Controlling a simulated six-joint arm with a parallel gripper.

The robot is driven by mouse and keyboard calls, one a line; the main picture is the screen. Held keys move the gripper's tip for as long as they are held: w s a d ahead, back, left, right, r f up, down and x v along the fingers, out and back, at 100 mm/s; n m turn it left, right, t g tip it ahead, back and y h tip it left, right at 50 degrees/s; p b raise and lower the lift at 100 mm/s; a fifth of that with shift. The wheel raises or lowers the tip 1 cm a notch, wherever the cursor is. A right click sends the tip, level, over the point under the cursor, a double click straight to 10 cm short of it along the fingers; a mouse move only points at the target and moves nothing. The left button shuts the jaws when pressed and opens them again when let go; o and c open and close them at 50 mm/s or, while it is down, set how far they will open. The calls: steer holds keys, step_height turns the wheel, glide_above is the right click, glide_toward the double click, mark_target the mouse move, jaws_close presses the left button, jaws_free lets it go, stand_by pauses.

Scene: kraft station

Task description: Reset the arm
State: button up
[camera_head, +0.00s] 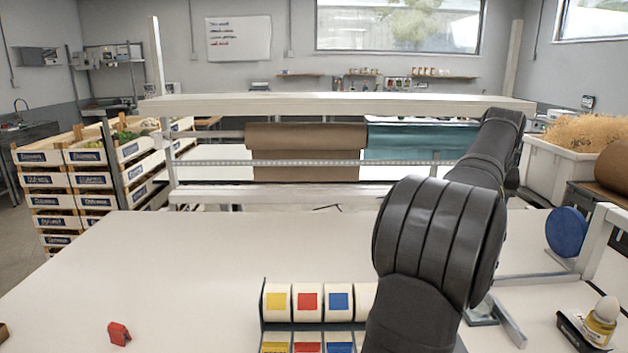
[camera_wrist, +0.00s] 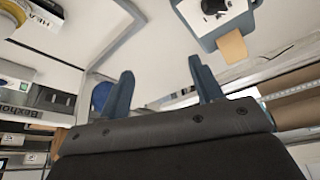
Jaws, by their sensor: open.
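My gripper (camera_wrist: 160,68) shows in the wrist view with its two blue-grey fingers well apart and nothing between them. In the head view my dark arm reaches over the right half of the white table (camera_head: 190,260) and bends down past the lower edge, so the gripper itself is out of that picture. In the wrist view a grey-and-white device (camera_wrist: 215,18) with a tan strip (camera_wrist: 232,47) sticking out lies beyond the right finger.
A dark rack holds rolls with yellow, red and blue labels (camera_head: 308,301), partly hidden by my arm. A red item (camera_head: 119,334) lies front left. A blue disc (camera_head: 566,232) stands right. Behind are a brown paper roll (camera_head: 305,136) and stacked crates (camera_head: 95,180). The left tabletop is mostly clear.

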steer(key=shift+w+a, duration=0.55)
steer(key=shift+a, duration=0.35)
